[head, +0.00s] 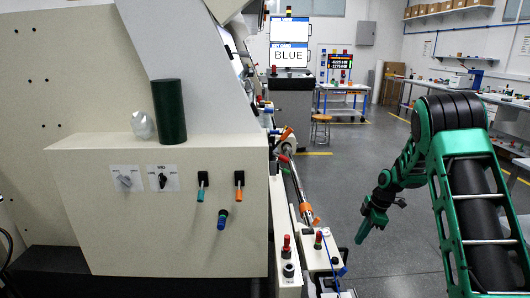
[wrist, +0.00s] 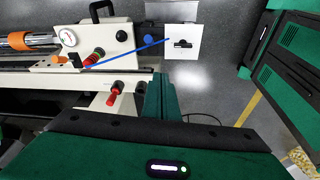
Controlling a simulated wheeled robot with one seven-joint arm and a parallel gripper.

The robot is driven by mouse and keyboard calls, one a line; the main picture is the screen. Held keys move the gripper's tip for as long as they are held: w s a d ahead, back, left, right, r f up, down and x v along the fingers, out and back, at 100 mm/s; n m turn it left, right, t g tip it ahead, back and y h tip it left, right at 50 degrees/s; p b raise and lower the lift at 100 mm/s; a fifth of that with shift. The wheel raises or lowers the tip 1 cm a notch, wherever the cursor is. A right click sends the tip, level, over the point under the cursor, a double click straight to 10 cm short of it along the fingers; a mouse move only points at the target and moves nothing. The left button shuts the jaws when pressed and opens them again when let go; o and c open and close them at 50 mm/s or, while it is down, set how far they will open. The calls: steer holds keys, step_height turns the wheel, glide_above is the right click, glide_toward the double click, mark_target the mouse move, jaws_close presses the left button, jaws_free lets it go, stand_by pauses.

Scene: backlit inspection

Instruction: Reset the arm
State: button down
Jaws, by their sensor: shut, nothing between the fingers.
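My green arm stands at the right of the head view, bent over at the elbow. My gripper (head: 364,236) hangs over the open floor, pointing down, to the right of the machine. In the wrist view the green fingers (wrist: 160,98) are together with nothing between them. The gripper looks apart from the machine's end parts.
A large cream machine (head: 160,235) fills the left, with a dark green cylinder (head: 169,111) and a clear lumpy object (head: 143,125) on its ledge. Its fittings (wrist: 110,47) lie close left of my fingers in the wrist view. A stool (head: 320,130) stands farther back.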

steer(key=s+d+r+m+h, duration=0.1)
steer(key=s+d+r+m, duration=0.2)
steer(key=s+r+m, duration=0.5)
steer(key=s+d+r+m+h, duration=0.1)
steer(key=s+d+r+m, duration=0.15)
steer(key=s+r, duration=0.8)
steer(key=s+a+r+m, duration=0.1)
steer(key=s+m, duration=0.5)
steer(key=s, duration=0.8)
steer(key=s+a+r+m, duration=0.1)
steer(key=s+m, duration=0.5)
steer(key=s, duration=0.8)
steer(key=shift+r+g, duration=0.4)
